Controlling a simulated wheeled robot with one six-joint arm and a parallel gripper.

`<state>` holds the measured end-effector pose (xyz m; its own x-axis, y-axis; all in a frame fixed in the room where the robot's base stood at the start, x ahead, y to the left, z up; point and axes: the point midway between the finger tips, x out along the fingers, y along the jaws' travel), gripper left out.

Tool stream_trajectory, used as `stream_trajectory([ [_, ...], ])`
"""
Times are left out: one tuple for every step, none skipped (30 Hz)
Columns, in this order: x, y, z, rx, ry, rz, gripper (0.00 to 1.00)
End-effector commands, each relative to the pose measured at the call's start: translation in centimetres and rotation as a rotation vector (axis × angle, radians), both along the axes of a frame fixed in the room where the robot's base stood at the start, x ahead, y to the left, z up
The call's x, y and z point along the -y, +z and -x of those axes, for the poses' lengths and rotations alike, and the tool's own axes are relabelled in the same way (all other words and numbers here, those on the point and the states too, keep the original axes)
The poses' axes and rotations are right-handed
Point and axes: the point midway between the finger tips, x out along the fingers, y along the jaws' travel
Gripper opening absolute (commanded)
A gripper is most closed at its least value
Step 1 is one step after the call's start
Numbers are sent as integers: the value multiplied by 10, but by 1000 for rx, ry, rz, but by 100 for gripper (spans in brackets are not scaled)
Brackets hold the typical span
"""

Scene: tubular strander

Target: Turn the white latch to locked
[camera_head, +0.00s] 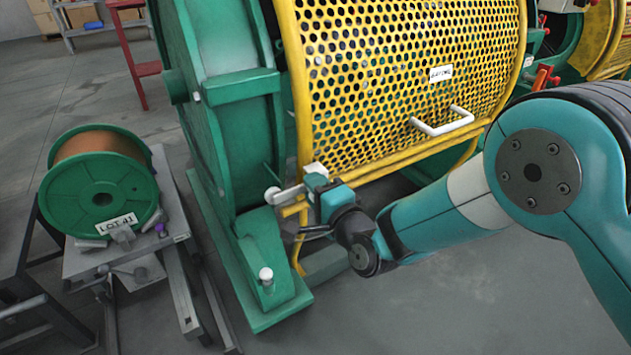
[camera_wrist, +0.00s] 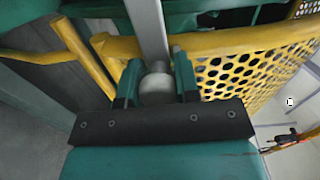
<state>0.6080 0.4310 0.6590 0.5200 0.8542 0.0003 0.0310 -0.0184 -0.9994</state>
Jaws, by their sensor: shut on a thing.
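The white latch (camera_head: 287,193) is at the lower left corner of the yellow perforated guard. Its pale bar points left from my gripper to a rounded end in the head view. In the wrist view the latch bar (camera_wrist: 148,28) runs away from me, and its round white knob sits between my two teal fingers. My gripper (camera_head: 306,190) is shut on the latch; its fingers also show in the wrist view (camera_wrist: 156,78). The fingers and wrist hide part of the latch in the head view.
The yellow guard (camera_head: 400,80) with a white handle (camera_head: 441,122) rises behind my gripper. The green frame (camera_head: 232,130) stands left, with a white-knobbed foot (camera_head: 266,274). A green spool (camera_head: 98,195) sits farther left. Grey floor (camera_head: 450,310) is clear at the front.

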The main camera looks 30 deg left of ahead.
Motion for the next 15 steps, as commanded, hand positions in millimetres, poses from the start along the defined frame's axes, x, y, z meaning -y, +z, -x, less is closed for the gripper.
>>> stream_trajectory([
  [-2, -1, 3, -17, 6, -7, 0],
  [-1, -2, 3, -23, 6, -11, 0],
  [-2, -3, 3, -29, 6, -15, 0],
  [-2, -3, 3, -34, 6, -18, 0],
  [-2, -4, 3, -38, 6, -20, 0],
  [-2, -4, 3, -42, 6, -23, 0],
  [-2, -4, 3, -45, 6, -25, 0],
  [-2, -5, 3, -47, 6, -26, 0],
  [-2, -5, 3, -50, 6, -26, 0],
  [-2, -5, 3, -51, 6, -27, 0],
  [-2, -5, 3, -51, 6, -27, 0],
  [-2, -5, 3, -52, 6, -28, 0],
  [-2, -5, 3, -52, 6, -28, 0],
  [-2, -5, 3, -52, 6, -28, 0],
  [-2, -6, 3, -52, 6, -28, 0],
])
